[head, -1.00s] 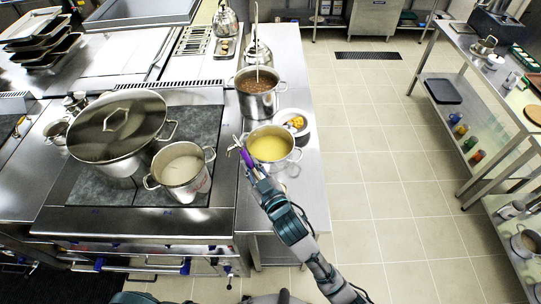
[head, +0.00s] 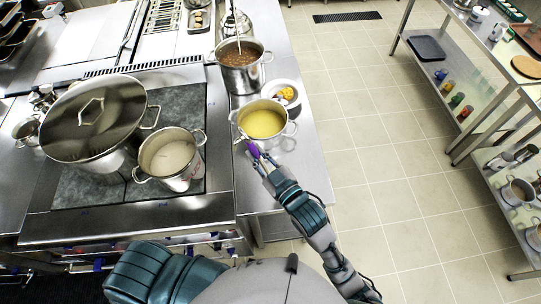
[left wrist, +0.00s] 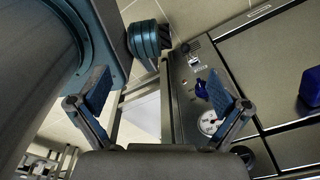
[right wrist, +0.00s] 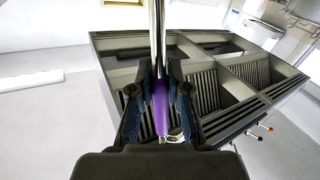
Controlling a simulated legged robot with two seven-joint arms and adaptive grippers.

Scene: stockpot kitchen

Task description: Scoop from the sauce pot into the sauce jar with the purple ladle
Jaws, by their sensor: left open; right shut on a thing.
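My right gripper (head: 256,158) is shut on the purple handle of the ladle (head: 252,149), just in front of a pot of yellow liquid (head: 263,123). In the right wrist view, the purple handle (right wrist: 161,108) sits between my right fingers (right wrist: 158,95) and a metal shaft runs up from it. I cannot make out the ladle's bowl. Another pot (head: 168,157) holds pale cream liquid on the hob. Which pot is the sauce pot is not clear, and I cannot identify the sauce jar. My left gripper (left wrist: 156,100) is open and empty.
A large lidded stockpot (head: 95,118) stands on the hob. A pot of brown contents (head: 240,70) with a utensil in it stands behind the yellow one. A white dish (head: 291,102) holds yellow pieces. A shelved table (head: 470,75) stands right, across clear floor.

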